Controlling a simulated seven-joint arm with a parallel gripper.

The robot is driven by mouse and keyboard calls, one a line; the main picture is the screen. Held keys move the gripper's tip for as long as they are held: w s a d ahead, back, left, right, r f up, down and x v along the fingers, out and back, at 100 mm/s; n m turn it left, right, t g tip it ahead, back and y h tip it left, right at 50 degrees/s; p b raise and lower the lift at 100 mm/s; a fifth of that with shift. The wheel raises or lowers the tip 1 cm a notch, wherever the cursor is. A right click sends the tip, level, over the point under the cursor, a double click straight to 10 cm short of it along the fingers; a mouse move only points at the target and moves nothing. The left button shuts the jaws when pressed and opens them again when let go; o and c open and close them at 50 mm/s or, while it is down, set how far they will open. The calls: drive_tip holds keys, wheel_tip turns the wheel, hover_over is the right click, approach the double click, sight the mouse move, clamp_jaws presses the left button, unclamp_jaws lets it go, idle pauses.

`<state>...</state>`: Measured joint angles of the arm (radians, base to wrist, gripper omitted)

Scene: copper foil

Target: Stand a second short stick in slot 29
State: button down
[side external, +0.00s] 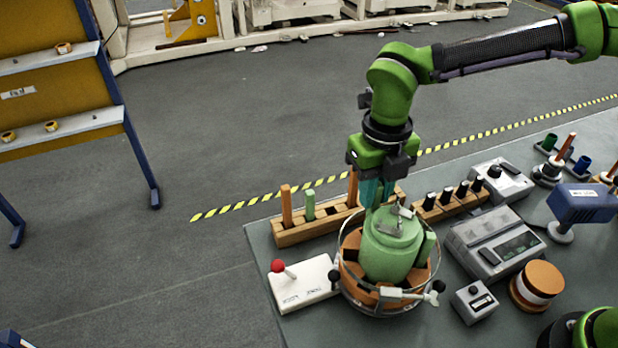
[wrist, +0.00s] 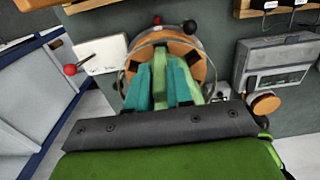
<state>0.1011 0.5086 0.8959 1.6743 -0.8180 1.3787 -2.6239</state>
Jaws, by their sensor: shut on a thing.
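My gripper (side external: 372,203) hangs pointing down just over the green-topped round stand (side external: 395,240). In the wrist view its teal fingers (wrist: 161,95) are shut on a narrow light green piece (wrist: 160,82), which looks like a short stick. Its lower end is hidden against the green of the stand. The stand has an orange base with dark openings and a wire ring. A wooden slotted rack (side external: 293,235) behind it holds an orange stick (side external: 286,206), a green stick (side external: 310,205) and another orange stick (side external: 352,189), all upright. No slot numbers are legible.
A white box with a red-knobbed lever (side external: 300,284) stands left of the stand. A grey device (side external: 494,243), a small grey box (side external: 474,302) and an orange-and-white roll (side external: 536,285) stand to the right. A rack of black-topped pieces (side external: 448,205) is behind.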

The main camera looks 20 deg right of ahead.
drive_tip(key=shift+f, duration=0.15)
drive_tip(key=shift+f, duration=0.35)
drive_tip(key=shift+f, duration=0.55)
idle(0.8)
drive_tip(key=shift+f, duration=0.5)
drive_tip(key=shift+f, duration=0.15)
drive_tip(key=c, duration=0.9)
unclamp_jaws()
drive_tip(key=shift+c, duration=0.2)
drive_tip(key=shift+r, duration=1.1)
